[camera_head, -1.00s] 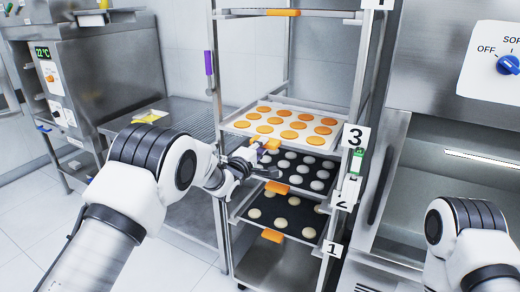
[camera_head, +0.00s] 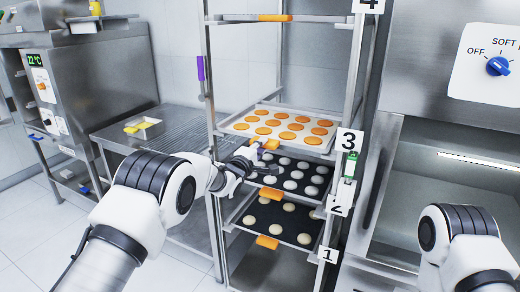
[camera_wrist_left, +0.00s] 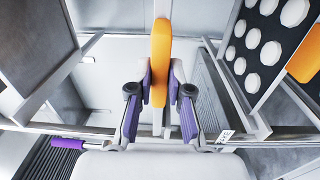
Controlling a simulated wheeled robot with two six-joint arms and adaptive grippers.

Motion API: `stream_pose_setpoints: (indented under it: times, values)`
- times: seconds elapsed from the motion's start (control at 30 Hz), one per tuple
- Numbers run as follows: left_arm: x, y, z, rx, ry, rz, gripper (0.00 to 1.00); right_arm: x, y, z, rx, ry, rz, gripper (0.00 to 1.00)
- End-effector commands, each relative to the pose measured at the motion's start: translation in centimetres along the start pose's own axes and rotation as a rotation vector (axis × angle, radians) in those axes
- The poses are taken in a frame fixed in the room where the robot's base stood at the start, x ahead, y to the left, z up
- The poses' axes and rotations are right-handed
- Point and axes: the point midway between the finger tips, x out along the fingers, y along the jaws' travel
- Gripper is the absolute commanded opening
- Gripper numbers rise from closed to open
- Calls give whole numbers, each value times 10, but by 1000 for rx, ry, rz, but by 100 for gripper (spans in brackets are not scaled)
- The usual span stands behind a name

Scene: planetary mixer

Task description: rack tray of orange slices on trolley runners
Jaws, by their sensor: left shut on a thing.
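The tray of orange slices (camera_head: 232,126) is a pale metal tray with several round orange slices, roughly level at the height of label 3 in the trolley (camera_head: 212,100). Its front edge faces me. Whether its edges rest on the runners is hidden. My left gripper (camera_head: 257,151) is at the front of this tray. In the left wrist view my left gripper (camera_wrist_left: 160,88) has its purple pads closed on both sides of an orange handle (camera_wrist_left: 160,45). My right gripper is out of view; only part of my right arm shows at the lower right.
Below are a dark tray of white rounds (camera_head: 258,184) and a lower dark tray of pale rounds (camera_head: 268,238), both with orange handles. Another tray (camera_head: 250,18) sits above. A steel table (camera_head: 180,130) stands left, a machine with a blue knob (camera_head: 498,66) right.

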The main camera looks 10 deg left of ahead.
Motion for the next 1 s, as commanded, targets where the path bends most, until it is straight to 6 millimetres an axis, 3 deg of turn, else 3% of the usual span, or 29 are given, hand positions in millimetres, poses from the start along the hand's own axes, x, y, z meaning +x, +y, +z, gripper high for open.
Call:
stream_pose_setpoints:
  times: [0.5, 1.0]
  values:
    - [36, -3, 0, 1, -1, 5, 0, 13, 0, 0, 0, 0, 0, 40]
    - [44, -3, 0, 2, -1, 5, 0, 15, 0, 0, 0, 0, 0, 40]
